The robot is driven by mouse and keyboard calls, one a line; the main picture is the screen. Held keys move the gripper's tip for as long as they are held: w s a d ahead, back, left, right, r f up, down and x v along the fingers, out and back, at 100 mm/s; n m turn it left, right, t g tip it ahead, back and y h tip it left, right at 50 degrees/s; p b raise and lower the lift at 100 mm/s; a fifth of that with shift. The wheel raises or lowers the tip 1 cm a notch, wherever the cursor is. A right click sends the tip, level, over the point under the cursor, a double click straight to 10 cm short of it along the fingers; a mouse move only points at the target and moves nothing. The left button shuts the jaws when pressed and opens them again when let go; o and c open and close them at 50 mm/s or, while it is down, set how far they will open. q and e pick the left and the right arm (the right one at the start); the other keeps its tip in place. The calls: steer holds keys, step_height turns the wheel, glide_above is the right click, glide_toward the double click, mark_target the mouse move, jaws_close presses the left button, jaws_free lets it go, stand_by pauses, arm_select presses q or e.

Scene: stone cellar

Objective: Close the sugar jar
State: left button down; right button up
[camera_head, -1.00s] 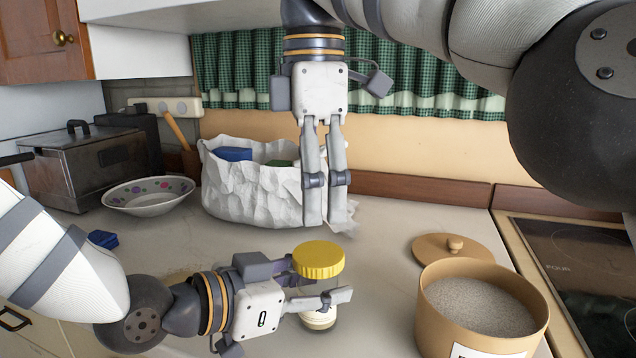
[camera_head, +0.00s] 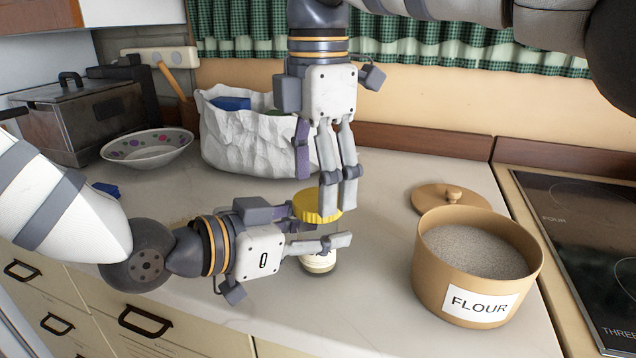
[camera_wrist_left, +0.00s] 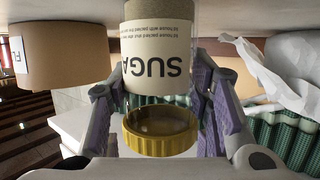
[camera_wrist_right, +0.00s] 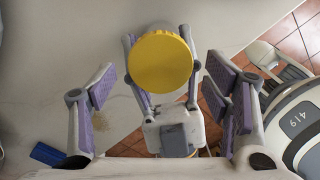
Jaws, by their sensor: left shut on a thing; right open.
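The sugar jar (camera_head: 318,263) stands upright on the counter, a clear jar with a cream label; its label reads in part, upside down, in the left wrist view (camera_wrist_left: 158,55). The yellow lid (camera_head: 312,206) sits at the jar's mouth; whether it is screwed tight I cannot tell. My left gripper (camera_head: 325,235) is shut on the jar from the side, below the lid. My right gripper (camera_head: 326,185) points down from above, open, with its fingers around the lid's sides but apart from it in the right wrist view, where the lid (camera_wrist_right: 160,62) is a round disc.
A flour canister (camera_head: 476,262) stands open at the right, its wooden lid (camera_head: 450,197) lying behind it. A cooktop (camera_head: 585,225) is at the far right. A white paper bag (camera_head: 245,145), a bowl (camera_head: 147,148) and a metal box (camera_head: 85,120) stand behind. The front counter is clear.

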steer(key=shift+f, duration=0.85)
steer(key=c, duration=1.2)
steer(key=m, duration=1.8)
steer(key=shift+f+m, duration=0.1)
steer(key=shift+m, duration=0.2)
steer(key=o, duration=1.3)
